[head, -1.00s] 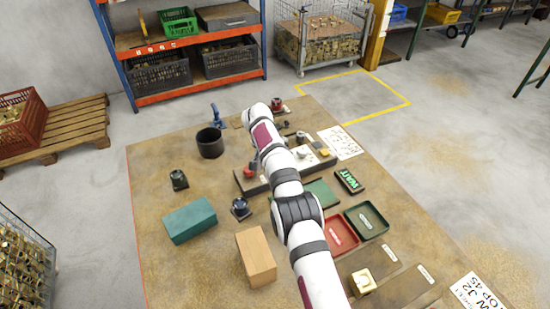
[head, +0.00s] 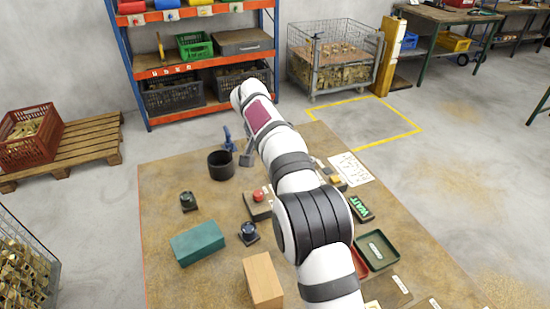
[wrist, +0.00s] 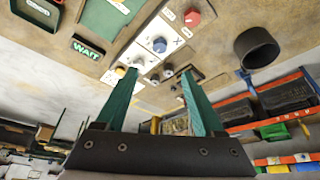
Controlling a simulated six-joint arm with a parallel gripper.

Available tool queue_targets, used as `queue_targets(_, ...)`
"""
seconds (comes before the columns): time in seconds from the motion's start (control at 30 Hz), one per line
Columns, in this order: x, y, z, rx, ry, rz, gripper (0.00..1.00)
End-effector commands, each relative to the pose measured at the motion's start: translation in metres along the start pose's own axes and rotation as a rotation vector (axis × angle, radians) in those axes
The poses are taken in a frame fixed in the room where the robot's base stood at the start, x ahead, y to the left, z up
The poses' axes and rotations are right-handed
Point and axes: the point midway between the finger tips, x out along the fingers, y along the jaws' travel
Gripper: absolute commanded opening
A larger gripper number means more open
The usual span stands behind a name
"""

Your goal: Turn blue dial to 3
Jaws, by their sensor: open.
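A blue dial (wrist: 159,45) sits on a white plate (wrist: 148,38) with dark marks, on a panel in the wrist view. I cannot read its setting. My gripper (wrist: 158,74) is open, its green fingers spread with nothing held between them. The dial appears beyond the fingertips, apart from them. In the head view my arm hides the dial and most or all of the gripper.
A red knob (wrist: 192,18) and a yellow knob (wrist: 120,72) flank the dial. A black pot (head: 221,165) stands left of my arm. A teal box (head: 198,242) and wooden block (head: 263,280) lie nearer. A WAIT sign (head: 360,208) is at right.

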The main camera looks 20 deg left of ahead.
Motion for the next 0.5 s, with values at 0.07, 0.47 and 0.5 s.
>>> queue_targets(0.07, 0.000, 0.000, 0.000, 0.000, 0.000, 0.000, 0.70)
queue_targets(0.47, 0.051, 0.029, 0.078, -2.042, 0.059, 0.811, 0.70)
queue_targets(0.5, 0.052, 0.022, 0.089, -2.306, 0.045, 0.919, 0.70)
